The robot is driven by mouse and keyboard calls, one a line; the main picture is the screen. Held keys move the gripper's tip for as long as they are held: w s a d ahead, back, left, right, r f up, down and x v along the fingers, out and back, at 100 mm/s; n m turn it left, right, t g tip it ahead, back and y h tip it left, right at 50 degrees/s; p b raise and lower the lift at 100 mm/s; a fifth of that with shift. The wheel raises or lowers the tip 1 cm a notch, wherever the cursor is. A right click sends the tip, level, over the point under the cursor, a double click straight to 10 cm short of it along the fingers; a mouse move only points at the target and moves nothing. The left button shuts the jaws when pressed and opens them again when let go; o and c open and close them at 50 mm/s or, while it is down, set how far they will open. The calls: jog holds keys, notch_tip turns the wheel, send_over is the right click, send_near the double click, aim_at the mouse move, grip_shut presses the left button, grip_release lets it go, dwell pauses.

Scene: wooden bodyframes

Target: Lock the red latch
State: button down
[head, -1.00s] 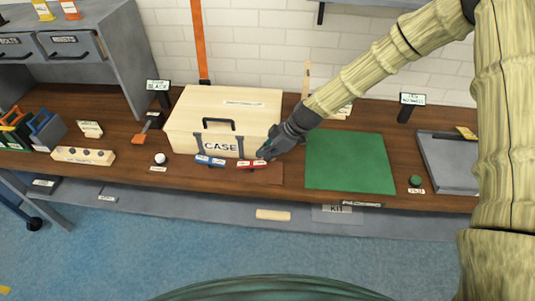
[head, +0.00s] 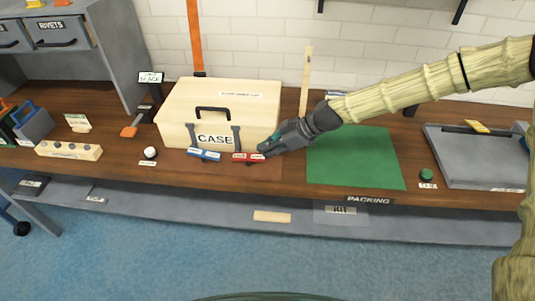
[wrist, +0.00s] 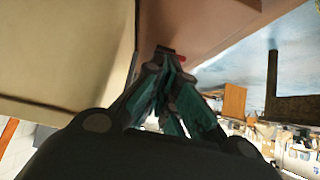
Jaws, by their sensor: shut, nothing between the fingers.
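The wooden case (head: 258,104) stands closed on the bench, with a dark handle and two dark straps on its front. The red latch (head: 248,157) lies at the foot of the right strap, with small white labels on it. The blue latch (head: 204,155) lies at the foot of the left strap. My gripper (head: 264,151) is shut and empty at the right end of the red latch; I cannot tell if it touches. In the wrist view the closed fingers (wrist: 168,62) point at a small red part of the latch (wrist: 170,50), mostly hidden behind them.
A green mat (head: 352,158) lies to the right of the case, under my arm. A white ball (head: 150,152) and a wooden block with knobs (head: 68,150) are to the left. A grey tray (head: 480,165) and a green button (head: 426,174) are at far right.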

jog(key=shift+d+f+y+b, duration=0.2)
jog(key=shift+f+y+b, duration=0.3)
jog(key=shift+b, duration=1.1)
jog(key=shift+r, duration=0.3)
jog(key=shift+r, duration=0.65)
jog(key=shift+r, duration=0.1)
jog(key=shift+r+p, duration=0.3)
jog(key=d+r+b, duration=0.1)
jog(key=d+r, duration=0.6)
jog(key=r, duration=0.3)
jog(key=shift+s+d, duration=0.25)
jog(key=shift+s, duration=0.15)
